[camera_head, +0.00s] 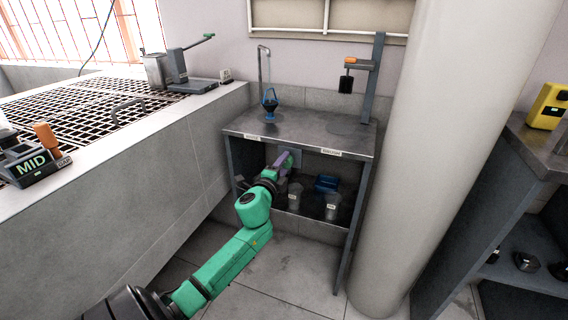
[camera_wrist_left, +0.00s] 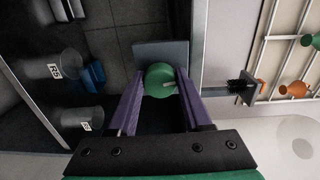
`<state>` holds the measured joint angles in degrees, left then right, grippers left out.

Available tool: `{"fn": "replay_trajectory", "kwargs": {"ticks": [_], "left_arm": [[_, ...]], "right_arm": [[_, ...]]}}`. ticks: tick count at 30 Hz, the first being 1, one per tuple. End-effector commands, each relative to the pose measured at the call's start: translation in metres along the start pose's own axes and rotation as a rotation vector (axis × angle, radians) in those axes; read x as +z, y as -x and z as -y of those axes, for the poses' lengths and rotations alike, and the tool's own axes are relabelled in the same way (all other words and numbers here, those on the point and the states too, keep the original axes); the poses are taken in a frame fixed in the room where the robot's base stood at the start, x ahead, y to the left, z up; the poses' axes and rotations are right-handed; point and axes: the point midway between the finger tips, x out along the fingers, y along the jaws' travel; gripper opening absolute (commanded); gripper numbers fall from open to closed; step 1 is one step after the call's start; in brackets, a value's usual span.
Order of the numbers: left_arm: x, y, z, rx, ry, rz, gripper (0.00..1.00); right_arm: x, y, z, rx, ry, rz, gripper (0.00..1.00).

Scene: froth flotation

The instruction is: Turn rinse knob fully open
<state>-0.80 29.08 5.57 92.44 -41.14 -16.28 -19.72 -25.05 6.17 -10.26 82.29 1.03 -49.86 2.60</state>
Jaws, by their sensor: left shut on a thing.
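The green round knob (camera_wrist_left: 158,80) sits on a grey square plate (camera_wrist_left: 150,50) in the left wrist view. A short pale bar or pointer shows at its right side. The purple fingers of my left gripper (camera_wrist_left: 160,84) lie on either side of the knob and are shut on it. In the head view my left gripper (camera_head: 282,161) reaches under the front edge of the steel bench (camera_head: 310,137), and the knob is mostly hidden by it there. My right gripper is not in view.
Pale labelled cups (camera_head: 332,206) and a blue tray (camera_head: 326,184) stand on the lower shelf. A thick pale column (camera_head: 425,130) stands right of the bench.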

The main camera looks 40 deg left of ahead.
Motion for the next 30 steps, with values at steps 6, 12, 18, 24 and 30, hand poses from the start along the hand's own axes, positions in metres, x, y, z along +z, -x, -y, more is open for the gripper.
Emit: {"fn": "replay_trajectory", "kwargs": {"ticks": [6,12,18,24,30], "left_arm": [[-0.0005,0.0002,-0.0009,0.004,-0.114,0.002,0.0],[-0.0008,0.0002,-0.0009,0.003,-0.168,0.003,0.0],[-0.0008,0.0002,-0.0011,0.003,-0.182,0.004,0.0],[-0.0007,0.0002,-0.0012,0.003,-0.182,0.004,0.0],[-0.0007,0.0002,-0.0009,0.003,-0.181,0.004,0.79]], "right_arm": [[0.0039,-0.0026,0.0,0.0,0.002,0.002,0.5],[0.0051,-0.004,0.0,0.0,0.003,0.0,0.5],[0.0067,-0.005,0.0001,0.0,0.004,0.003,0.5],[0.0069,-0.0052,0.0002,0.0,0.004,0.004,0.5],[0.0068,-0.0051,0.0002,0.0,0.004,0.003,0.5]]}}
